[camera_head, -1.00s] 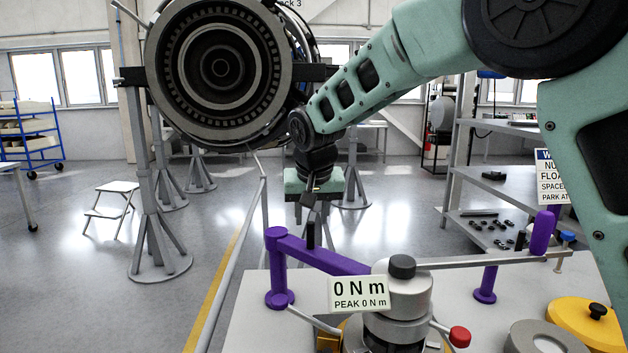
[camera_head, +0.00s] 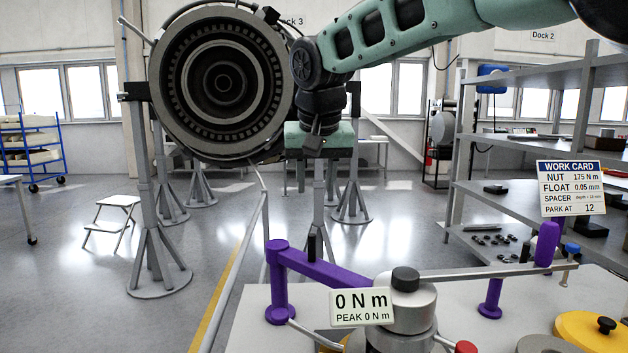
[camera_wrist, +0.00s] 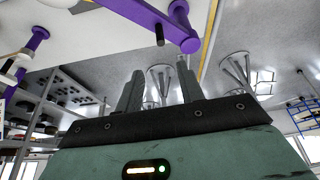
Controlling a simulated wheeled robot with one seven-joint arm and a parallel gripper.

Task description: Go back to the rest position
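My gripper (camera_wrist: 158,88) shows in the wrist view with two grey fingers standing apart and nothing between them. In the head view my green gripper body (camera_head: 338,140) hangs in the air below the dark wrist joint, in front of the stands and above the far edge of the bench. Its fingers are hard to make out there. The purple fixture (camera_head: 330,272) with a black upright peg is below it, apart from it. The purple arm also shows in the wrist view (camera_wrist: 140,15).
A bench with a torque display (camera_head: 361,307) reading 0 N m and a yellow lid (camera_head: 590,335) is in front. The turbofan (camera_head: 222,85) stands on supports (camera_head: 160,262) behind left. A work card (camera_head: 571,188) and shelves are at right.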

